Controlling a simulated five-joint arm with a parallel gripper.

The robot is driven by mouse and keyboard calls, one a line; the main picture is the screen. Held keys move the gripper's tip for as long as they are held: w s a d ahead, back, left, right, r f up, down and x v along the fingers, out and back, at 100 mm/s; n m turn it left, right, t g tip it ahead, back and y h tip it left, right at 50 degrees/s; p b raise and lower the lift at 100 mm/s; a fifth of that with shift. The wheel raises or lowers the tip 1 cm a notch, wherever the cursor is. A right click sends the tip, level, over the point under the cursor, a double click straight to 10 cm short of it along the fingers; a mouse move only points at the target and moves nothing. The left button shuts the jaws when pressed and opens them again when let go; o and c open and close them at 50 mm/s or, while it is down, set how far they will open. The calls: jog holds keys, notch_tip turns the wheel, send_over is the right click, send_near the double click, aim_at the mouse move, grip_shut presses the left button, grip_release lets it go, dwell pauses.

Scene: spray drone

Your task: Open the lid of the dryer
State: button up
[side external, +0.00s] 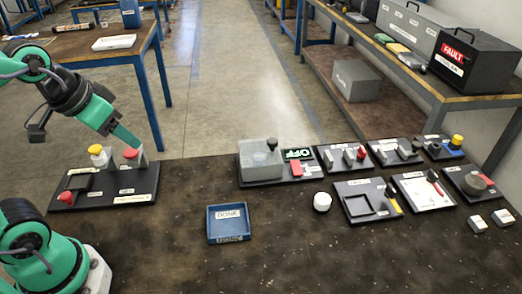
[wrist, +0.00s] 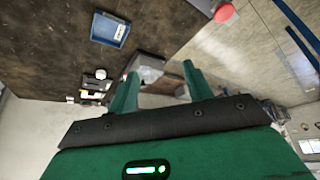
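A pale grey box with a black knob on top (side external: 262,162) stands on a dark base plate at the middle of the bench. It looks like the dryer, but I cannot read a name on it. Its lid appears closed. Beside it are a green-lit OFF display (side external: 298,154) and a red switch (side external: 296,168). My gripper (side external: 132,143) is above the left panel, well to the left of the box, near a red knob. In the wrist view, my gripper (wrist: 158,82) has its two green fingers apart; a grey shape shows beyond them, which I cannot identify surely.
The left panel (side external: 120,188) carries yellow and red knobs close below my gripper. A blue tray (side external: 229,237) lies at the front middle, with a white round object (side external: 322,201) to its right. Several device panels fill the right side. Bare bench lies between left panel and box.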

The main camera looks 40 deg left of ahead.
jog(key=w+d+r+g, duration=0.15)
jog(key=w+r, duration=0.25)
jog(key=w, duration=0.4)
jog(key=n+g, duration=0.1)
jog(key=g, duration=0.3)
send_over(272, 140)
notch_tip(272, 140, down, 12)
jog(key=shift+s+r, duration=0.1)
jog(key=shift+r, duration=0.1)
jog(key=shift+d+f, duration=0.1)
jog(key=shift+f, duration=0.1)
jog(key=shift+f, duration=3.9)
